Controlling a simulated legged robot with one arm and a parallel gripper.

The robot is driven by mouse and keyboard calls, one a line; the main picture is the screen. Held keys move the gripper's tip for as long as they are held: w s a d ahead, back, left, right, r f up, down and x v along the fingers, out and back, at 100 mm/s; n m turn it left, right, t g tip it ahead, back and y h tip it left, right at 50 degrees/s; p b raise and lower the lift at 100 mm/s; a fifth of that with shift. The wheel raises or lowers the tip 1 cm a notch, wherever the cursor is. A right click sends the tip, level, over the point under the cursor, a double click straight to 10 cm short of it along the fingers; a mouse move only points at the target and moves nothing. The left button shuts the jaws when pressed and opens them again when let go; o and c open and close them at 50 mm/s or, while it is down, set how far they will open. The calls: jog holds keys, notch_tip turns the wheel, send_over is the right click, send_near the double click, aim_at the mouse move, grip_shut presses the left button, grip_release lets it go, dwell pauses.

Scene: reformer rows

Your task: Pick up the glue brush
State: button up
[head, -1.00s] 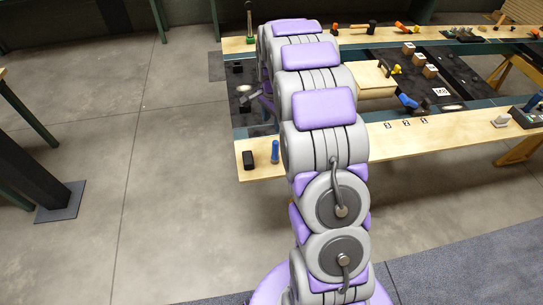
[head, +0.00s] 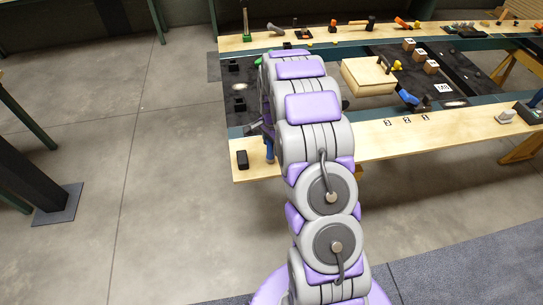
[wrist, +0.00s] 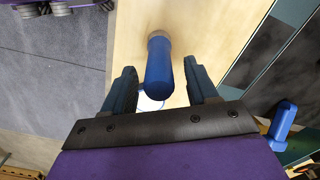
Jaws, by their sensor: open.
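The glue brush, which I take to be the blue upright cylinder (wrist: 158,72), stands on the light wooden bench top with a greyish end farthest from the camera. In the wrist view it lies between the two fingers of my open gripper (wrist: 161,72), with a gap on each side. In the head view only part of the blue brush (head: 269,152) shows at the bench's near left corner. My gripper (head: 258,129) is beside its top there, and my arm hides the rest.
A black block (head: 242,160) stands left of the brush near the bench edge. Another blue object (wrist: 283,122) lies right of my gripper. A wooden box (head: 368,77) and several tools are farther back. Open floor lies left of the bench.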

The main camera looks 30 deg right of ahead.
aim_at(270, 157)
notch_tip(270, 157, down, 3)
jog(key=shift+r, duration=0.2)
jog(key=shift+a+f, duration=0.1)
jog(key=shift+a, duration=0.7)
jog(key=c, duration=0.3)
jog(key=shift+d, duration=0.5)
jog(key=c, duration=0.3)
jog(key=shift+d, duration=0.15)
jog(key=c, duration=0.3)
jog(key=shift+c, duration=0.8)
jog(key=shift+a+r, duration=0.2)
jog(key=shift+a, duration=0.3)
grip_shut()
